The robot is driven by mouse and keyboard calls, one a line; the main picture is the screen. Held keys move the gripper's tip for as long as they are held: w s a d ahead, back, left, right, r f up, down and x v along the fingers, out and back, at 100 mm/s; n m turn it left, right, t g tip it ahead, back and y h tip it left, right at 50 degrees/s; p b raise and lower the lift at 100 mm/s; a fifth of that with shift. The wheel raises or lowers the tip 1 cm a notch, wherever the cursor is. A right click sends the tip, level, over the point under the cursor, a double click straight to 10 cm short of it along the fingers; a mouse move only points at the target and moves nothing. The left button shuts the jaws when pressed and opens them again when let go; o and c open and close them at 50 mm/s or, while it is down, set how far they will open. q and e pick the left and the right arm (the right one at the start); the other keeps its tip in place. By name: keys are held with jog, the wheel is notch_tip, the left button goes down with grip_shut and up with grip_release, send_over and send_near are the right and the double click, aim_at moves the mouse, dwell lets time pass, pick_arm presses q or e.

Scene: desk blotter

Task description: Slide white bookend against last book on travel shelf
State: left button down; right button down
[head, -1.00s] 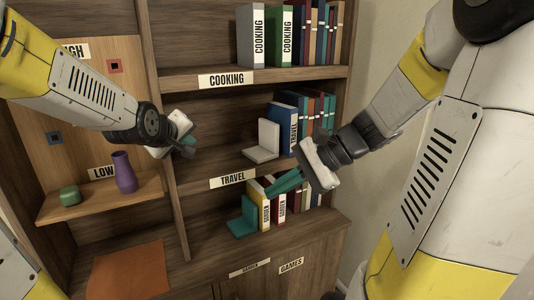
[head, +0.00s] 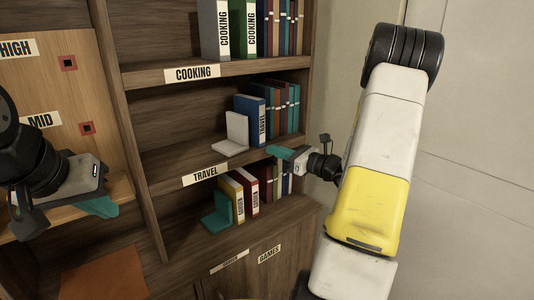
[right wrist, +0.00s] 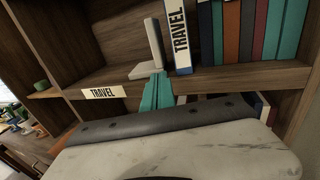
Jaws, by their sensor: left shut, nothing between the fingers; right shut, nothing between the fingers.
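The white bookend (head: 236,132) stands on the travel shelf (head: 190,157), left of the blue TRAVEL book (head: 250,118) at the left end of the row. In the right wrist view the bookend (right wrist: 154,42) stands close beside that book (right wrist: 179,35); I cannot tell whether they touch. My right gripper (head: 279,151) is shut and empty, in front of the shelf edge below the books. Its teal fingers (right wrist: 155,92) are together below the bookend's foot. My left gripper (head: 98,209) is shut and empty at the far left, away from the bookend.
Cooking books (head: 240,27) stand on the shelf above. A teal bookend (head: 220,212) and garden books (head: 246,190) are on the shelf below. The travel shelf left of the white bookend is clear. A side panel (head: 308,90) bounds the shelves on the right.

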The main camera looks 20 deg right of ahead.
aim_at(248, 142)
jog(key=x, duration=0.8)
jog(key=shift+w+a, duration=0.1)
jog(key=shift+x, duration=1.05)
